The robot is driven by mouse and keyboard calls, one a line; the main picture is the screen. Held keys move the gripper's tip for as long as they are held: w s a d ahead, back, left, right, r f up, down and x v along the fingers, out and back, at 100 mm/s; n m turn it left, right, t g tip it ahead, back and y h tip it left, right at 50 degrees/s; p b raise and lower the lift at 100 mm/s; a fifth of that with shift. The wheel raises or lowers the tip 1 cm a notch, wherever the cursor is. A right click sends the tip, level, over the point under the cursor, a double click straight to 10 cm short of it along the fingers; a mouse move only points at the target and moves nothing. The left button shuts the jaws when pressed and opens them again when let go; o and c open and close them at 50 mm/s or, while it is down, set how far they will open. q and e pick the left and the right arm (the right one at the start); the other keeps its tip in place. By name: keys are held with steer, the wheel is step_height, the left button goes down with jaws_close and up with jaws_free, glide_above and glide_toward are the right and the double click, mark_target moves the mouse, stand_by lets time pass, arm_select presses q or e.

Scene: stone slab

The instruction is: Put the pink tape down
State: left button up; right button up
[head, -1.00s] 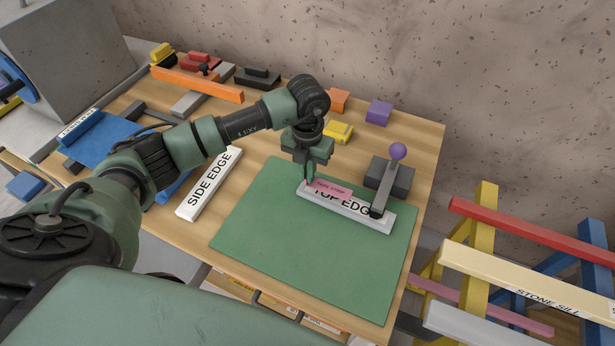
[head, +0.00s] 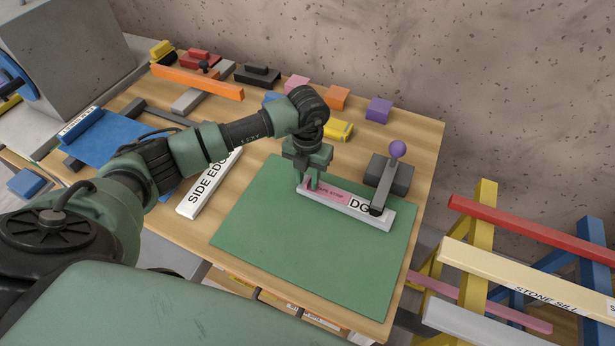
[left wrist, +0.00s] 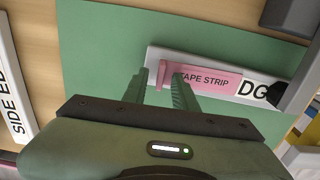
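The pink tape strip (head: 332,193) lies along the pale bar (head: 380,220), covering most of its label and leaving "DG" readable. In the left wrist view the tape (left wrist: 210,79) has a small raised tab at its left end. My left gripper (head: 308,186) is low over the bar's left end. In the left wrist view its fingers (left wrist: 159,90) are spread, with the tab between them and gaps beside it. My right gripper is not in view.
The bar lies on a green mat (head: 290,265). A dark clamp with a purple knob (head: 397,150) presses on the bar's right end. A "SIDE EDGE" bar (head: 205,190) lies left of the mat. Coloured blocks line the back; the mat's front is clear.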

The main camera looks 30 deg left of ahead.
arm_select(q)
step_height(320, 180, up, 12)
steer(key=b, duration=0.3)
steer(key=shift+r, duration=0.15)
stand_by(0.4)
